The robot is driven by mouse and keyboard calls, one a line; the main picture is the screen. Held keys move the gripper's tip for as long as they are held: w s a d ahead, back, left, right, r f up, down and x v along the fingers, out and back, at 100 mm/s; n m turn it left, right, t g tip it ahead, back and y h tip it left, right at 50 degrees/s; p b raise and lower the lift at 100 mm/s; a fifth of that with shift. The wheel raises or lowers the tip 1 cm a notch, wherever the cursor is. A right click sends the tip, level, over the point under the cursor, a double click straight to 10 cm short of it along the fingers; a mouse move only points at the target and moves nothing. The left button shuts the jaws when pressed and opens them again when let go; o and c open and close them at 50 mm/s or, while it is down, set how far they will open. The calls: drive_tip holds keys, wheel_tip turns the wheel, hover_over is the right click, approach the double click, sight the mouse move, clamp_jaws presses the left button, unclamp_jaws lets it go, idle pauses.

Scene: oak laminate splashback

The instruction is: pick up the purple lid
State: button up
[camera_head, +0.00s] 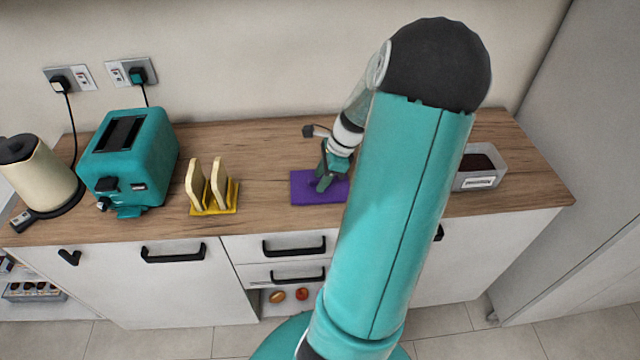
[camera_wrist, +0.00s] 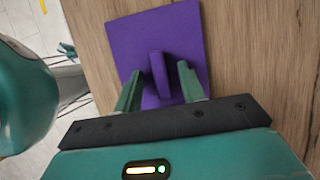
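The purple lid (camera_head: 303,190) lies flat on the wooden counter, in the middle of the head view. In the wrist view the lid (camera_wrist: 180,35) is a square plate with an upright handle (camera_wrist: 159,75) at its middle. My gripper (camera_wrist: 160,82) is over the lid with its two green fingers apart, one on each side of the handle. A gap shows between the handle and each finger. In the head view my gripper (camera_head: 325,180) reaches down to the lid, and my arm hides the lid's right part.
On the counter (camera_head: 255,150), a yellow rack (camera_head: 213,197) with toast slices stands left of the lid. A teal toaster (camera_head: 130,160) and cream kettle (camera_head: 42,175) stand farther left. A grey container (camera_head: 490,168) with dark contents is at the right, behind my arm.

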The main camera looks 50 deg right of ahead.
clamp_jaws()
drive_tip(key=shift+r, duration=0.15)
